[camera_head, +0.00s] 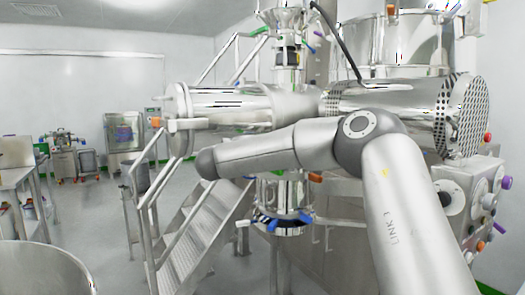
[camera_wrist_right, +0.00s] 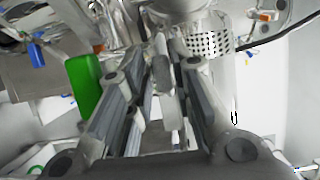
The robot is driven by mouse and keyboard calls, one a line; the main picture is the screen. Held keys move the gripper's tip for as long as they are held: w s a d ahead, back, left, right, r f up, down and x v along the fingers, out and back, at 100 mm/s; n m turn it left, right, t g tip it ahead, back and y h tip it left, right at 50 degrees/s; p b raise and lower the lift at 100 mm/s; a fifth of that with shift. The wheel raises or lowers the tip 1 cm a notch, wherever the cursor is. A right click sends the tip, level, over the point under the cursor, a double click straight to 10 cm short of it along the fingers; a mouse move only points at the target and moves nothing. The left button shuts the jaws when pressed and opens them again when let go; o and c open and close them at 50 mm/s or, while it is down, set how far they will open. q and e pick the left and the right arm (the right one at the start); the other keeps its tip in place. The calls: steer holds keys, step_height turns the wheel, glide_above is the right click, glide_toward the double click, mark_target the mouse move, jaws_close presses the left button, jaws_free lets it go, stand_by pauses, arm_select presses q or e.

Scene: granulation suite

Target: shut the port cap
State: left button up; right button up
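I cannot tell for sure which part is the port cap. A horizontal steel cylinder (camera_head: 230,105) has a round flange (camera_head: 177,108) at its left end, with a pale bar and orange tip (camera_head: 155,122) beside it. My right arm crosses in front of the machine in the head view; its gripper does not show there. In the right wrist view my right gripper (camera_wrist_right: 168,62) points up toward steel machine parts. Its two grey fingers stand close to each other; whether the pale part between them is held is unclear. My left gripper is not in view.
A perforated steel disc (camera_head: 470,115) ends the drum at the right, above a panel with coloured knobs (camera_head: 489,202). Metal stairs (camera_head: 195,235) with railings stand below the cylinder. A steel vessel rim (camera_head: 50,252) is at front left. A green part (camera_wrist_right: 84,86) lies left of the right gripper.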

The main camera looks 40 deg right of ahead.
steer(key=s+a, duration=0.1)
steer(key=a, duration=0.9)
steer(key=shift+s+a, duration=0.2)
steer(key=shift+s, duration=0.1)
steer(key=shift+f, duration=0.1)
